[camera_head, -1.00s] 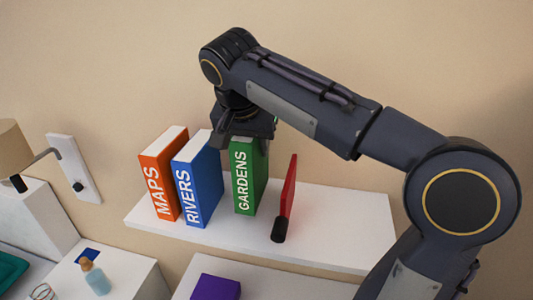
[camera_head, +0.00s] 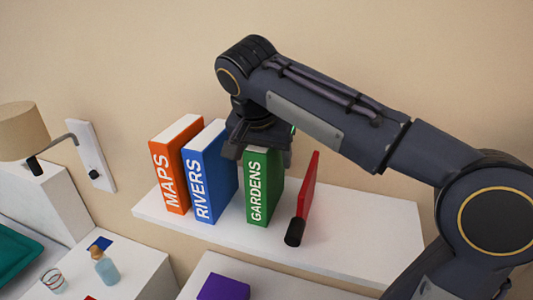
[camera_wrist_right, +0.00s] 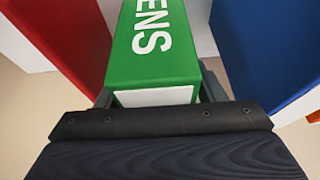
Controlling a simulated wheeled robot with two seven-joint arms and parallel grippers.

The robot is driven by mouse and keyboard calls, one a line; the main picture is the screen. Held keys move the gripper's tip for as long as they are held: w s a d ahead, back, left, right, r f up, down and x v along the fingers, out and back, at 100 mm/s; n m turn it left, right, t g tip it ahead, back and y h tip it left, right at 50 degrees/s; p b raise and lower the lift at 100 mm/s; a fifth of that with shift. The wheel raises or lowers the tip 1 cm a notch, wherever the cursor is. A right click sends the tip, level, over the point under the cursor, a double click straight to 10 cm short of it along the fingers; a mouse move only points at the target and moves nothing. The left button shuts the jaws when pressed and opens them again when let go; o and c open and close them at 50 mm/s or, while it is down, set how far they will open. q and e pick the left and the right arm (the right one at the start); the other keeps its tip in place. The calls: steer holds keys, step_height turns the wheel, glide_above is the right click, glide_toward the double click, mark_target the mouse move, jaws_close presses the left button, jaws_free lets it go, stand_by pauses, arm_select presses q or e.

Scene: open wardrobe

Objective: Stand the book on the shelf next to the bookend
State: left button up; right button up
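The green GARDENS book (camera_head: 263,190) is upright over the white shelf (camera_head: 370,240), between the blue RIVERS book and a red upright plate with a black foot, apparently the bookend (camera_head: 306,195). My right gripper (camera_head: 262,148) points down on the green book's top. In the right wrist view its fingers (camera_wrist_right: 158,92) lie along both sides of the green book (camera_wrist_right: 155,50), closed on it. Gaps show between the green book and both neighbours. I cannot tell whether its bottom edge touches the shelf. My left gripper is out of view.
The blue RIVERS book (camera_head: 209,175) and the orange MAPS book (camera_head: 172,170) stand to the left on the shelf. The shelf's right part is bare. Below are a purple object (camera_head: 222,287) and a bottle (camera_head: 105,268). A lamp (camera_head: 22,132) is at left.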

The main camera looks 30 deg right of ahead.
steer(key=p+v, duration=0.1)
steer(key=v, duration=1.1)
steer(key=shift+r, duration=0.2)
